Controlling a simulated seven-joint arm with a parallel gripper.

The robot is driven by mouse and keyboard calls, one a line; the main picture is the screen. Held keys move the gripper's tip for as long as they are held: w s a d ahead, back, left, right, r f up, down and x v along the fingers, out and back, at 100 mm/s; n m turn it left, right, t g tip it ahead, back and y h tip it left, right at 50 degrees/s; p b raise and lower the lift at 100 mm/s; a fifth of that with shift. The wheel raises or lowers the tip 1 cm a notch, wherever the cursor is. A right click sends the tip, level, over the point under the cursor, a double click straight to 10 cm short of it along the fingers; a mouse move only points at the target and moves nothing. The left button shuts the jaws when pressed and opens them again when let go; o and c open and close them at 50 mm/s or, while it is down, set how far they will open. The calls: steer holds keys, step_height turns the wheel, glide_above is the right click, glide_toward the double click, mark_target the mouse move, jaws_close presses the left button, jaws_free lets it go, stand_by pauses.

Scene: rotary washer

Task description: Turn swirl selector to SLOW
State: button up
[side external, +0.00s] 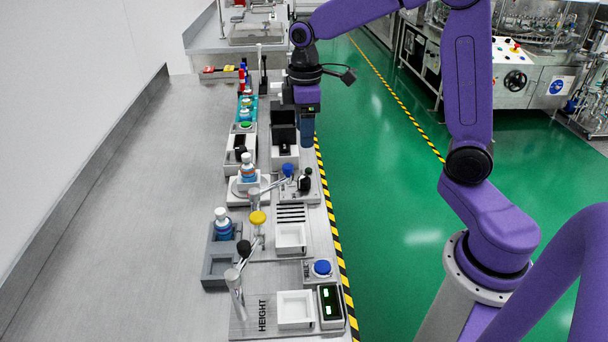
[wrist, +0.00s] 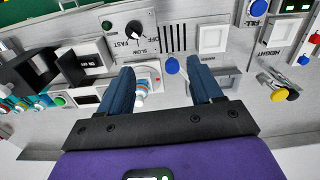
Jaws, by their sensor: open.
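The swirl selector (wrist: 134,29) is a black knob with a white mark on a light plate, with OFF, SLOW and FAST printed around it in the wrist view. I cannot tell for sure which word the mark meets. In the side view the black selector knob (side external: 305,181) stands at the right edge of the bench. My gripper (wrist: 160,66) is open and empty, its two dark blue fingers apart. The selector lies beyond the left fingertip, not between the fingers. In the side view my gripper (side external: 307,132) hangs above the bench edge, farther back than the selector.
A lever with a blue ball (side external: 288,169) reaches close beside the selector. A black switch box (side external: 284,130) is near my gripper. A yellow-knobbed lever (side external: 257,218) is nearer the camera. The bench's left side is clear.

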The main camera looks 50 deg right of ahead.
glide_toward(304, 176)
steer(key=shift+m, duration=0.3)
step_height(304, 176, down, 10)
steer(key=shift+r, duration=0.2)
stand_by(0.4)
steer(key=c, duration=1.1)
